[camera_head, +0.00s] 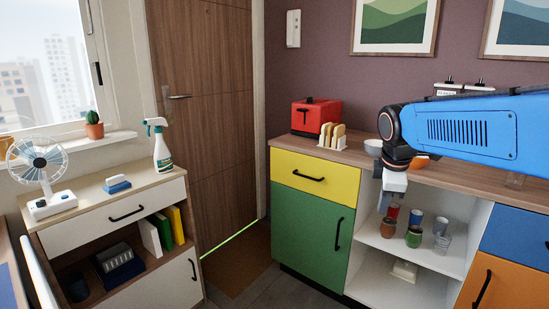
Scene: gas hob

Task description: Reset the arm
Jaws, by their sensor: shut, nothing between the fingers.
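My arm reaches in from the right edge in the camera_head view as a thick blue link with a dark wrist joint. My gripper (384,205) hangs below that wrist, pointing down, in front of the open shelf unit. It is small in the picture and looks shut, with nothing held. It appears apart from the shelf items behind it. My arm hides part of the counter and wall at the right.
A wooden counter (440,177) carries a red toaster (316,118), a toast rack (332,137) and bowls. Cups and jars (414,237) stand on the open shelf (430,258). A low cabinet (105,212) holds a fan (42,175) and spray bottle (160,150). Floor shows between.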

